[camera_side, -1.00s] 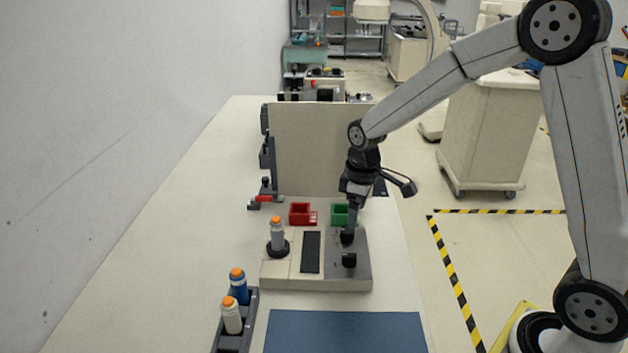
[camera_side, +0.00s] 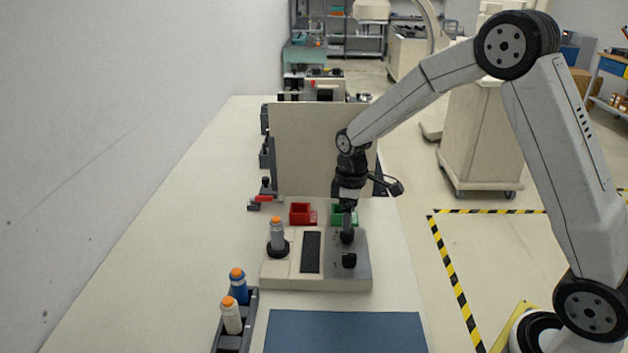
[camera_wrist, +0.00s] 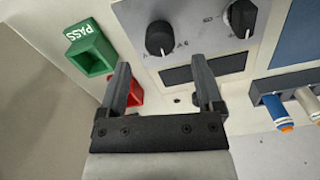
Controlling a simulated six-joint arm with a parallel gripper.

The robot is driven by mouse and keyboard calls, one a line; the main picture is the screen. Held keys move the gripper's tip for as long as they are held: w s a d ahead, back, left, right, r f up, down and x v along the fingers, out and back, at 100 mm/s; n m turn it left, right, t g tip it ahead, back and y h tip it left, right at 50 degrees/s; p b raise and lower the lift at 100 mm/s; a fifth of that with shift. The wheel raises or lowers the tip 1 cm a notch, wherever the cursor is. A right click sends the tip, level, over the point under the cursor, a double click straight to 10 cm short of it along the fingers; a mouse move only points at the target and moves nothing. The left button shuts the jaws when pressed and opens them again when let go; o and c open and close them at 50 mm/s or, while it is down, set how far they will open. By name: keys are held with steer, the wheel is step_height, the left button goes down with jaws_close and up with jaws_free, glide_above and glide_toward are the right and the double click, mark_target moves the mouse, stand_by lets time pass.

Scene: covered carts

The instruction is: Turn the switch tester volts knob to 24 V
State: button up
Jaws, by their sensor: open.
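The switch tester (camera_side: 283,283) is a low beige box with a grey panel (camera_side: 361,272) on its right side. Two black knobs stand on that panel, a far one (camera_side: 347,237) and a near one (camera_side: 349,260). In the wrist view they are the left knob (camera_wrist: 160,38) and the right knob (camera_wrist: 240,18). The print beside them is too small to read, so I cannot tell which is volts or its setting. My gripper (camera_side: 347,226) points down just above the far knob. In the wrist view my gripper (camera_wrist: 163,66) is open and empty, with the left knob beyond its fingertips.
A grey orange-capped cylinder (camera_side: 277,236) stands in the tester's black ring. Red (camera_side: 301,213) and green (camera_side: 338,209) bins sit behind, before an upright beige board (camera_side: 315,150). A rack (camera_side: 234,340) with blue and white cylinders and a blue mat (camera_side: 345,332) lie in front.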

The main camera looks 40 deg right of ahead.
mark_target(347, 234)
steer(key=shift+f, duration=2.2)
jaws_close()
steer(key=shift+m, duration=0.5)
steer(key=m, duration=0.8)
